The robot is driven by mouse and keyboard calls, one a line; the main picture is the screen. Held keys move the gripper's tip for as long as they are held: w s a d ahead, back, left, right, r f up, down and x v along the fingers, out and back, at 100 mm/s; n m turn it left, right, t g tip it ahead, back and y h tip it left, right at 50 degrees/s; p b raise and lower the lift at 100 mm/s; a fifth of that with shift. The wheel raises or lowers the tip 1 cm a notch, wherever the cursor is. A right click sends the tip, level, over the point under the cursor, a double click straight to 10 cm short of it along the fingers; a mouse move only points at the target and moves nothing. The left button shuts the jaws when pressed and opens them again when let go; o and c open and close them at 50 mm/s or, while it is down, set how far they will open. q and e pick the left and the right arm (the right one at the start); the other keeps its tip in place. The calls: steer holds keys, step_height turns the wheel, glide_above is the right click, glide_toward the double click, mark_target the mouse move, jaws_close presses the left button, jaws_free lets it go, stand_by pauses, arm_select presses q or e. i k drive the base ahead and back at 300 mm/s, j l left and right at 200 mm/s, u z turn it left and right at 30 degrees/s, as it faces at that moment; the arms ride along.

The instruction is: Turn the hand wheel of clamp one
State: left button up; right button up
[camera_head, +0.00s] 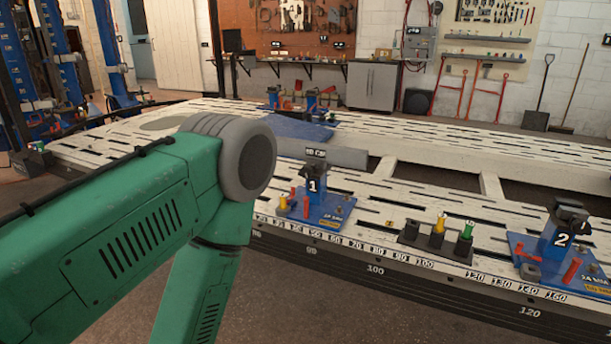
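Clamp one (314,186) is a dark blue post marked 1 on a blue base plate (335,212), upright on the pale slotted frame bench. Small red upright parts and a yellow part stand at the left of its base. I cannot make out which part is its hand wheel. My green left arm comes in from the left, bends at a grey joint left of clamp one, and runs down out of the picture. Its gripper is out of view below. My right arm and gripper do not show.
Clamp two (561,236) stands on a blue plate at the right. Between the clamps, a black holder (436,243) carries yellow- and green-topped pieces. A grey bar (335,156) and blue panel (297,128) lie behind clamp one. The bench has slots and open gaps.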

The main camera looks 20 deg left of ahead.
mark_target(307, 171)
steer(key=i+j, duration=1.1)
steer(key=i, duration=0.15)
steer(key=i+j, duration=0.55)
steer(key=i+j+u, duration=0.05)
steer(key=i, duration=0.05)
